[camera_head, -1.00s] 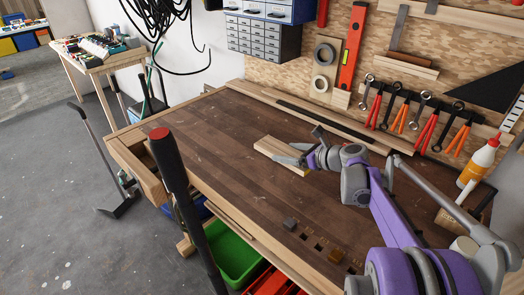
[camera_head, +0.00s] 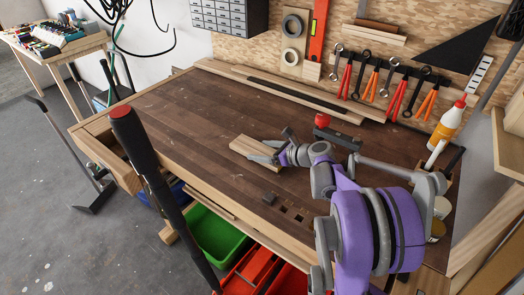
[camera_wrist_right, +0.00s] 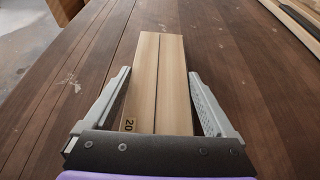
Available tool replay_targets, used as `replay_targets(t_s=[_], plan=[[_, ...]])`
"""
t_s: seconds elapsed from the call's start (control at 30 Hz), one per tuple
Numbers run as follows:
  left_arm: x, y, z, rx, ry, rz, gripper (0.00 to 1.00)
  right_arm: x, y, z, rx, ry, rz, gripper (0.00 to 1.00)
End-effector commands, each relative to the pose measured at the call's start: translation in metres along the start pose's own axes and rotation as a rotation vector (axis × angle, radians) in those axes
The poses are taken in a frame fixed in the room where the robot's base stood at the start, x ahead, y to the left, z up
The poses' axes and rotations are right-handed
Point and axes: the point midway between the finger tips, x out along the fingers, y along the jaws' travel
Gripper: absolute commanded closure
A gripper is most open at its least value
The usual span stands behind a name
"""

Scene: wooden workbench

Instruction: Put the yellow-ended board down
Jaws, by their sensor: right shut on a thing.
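The pale wooden board (camera_head: 246,147) is low over or on the brown workbench top; I cannot tell whether it touches. In the right wrist view the board (camera_wrist_right: 160,60) points away from me, with a dark line along its middle and a small label reading 20 near its close end. My right gripper (camera_head: 262,151) is shut on the board, one finger along each side; its fingers also show in the right wrist view (camera_wrist_right: 159,75). The yellow end is not clear to see. My left gripper is not in view.
The workbench (camera_head: 180,120) is clear left of the board. A small dark block (camera_head: 270,198) lies near the front edge by square holes. A red-and-black tool (camera_head: 335,132) stands behind my right arm. A glue bottle (camera_head: 447,126) is at right. A red-topped black pole (camera_head: 140,150) rises in front.

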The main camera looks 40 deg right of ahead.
Motion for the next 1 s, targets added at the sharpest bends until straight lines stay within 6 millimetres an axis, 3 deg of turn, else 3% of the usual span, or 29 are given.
replay_targets(t_s=[0.17,0.2,0.23,0.57,1.0], plan=[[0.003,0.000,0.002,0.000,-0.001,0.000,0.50,0.002,0.000,-0.004,0.000,0.000,0.000,0.73],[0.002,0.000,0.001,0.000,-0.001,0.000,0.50,0.001,0.000,-0.003,0.000,0.000,0.000,0.03],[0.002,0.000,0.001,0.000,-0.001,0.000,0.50,0.001,0.000,-0.003,0.000,0.000,0.000,0.00],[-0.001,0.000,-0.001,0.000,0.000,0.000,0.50,-0.003,0.000,0.002,0.000,0.000,-0.001,0.00],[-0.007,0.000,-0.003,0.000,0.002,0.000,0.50,-0.089,-0.001,0.001,0.001,0.000,-0.005,0.00]])
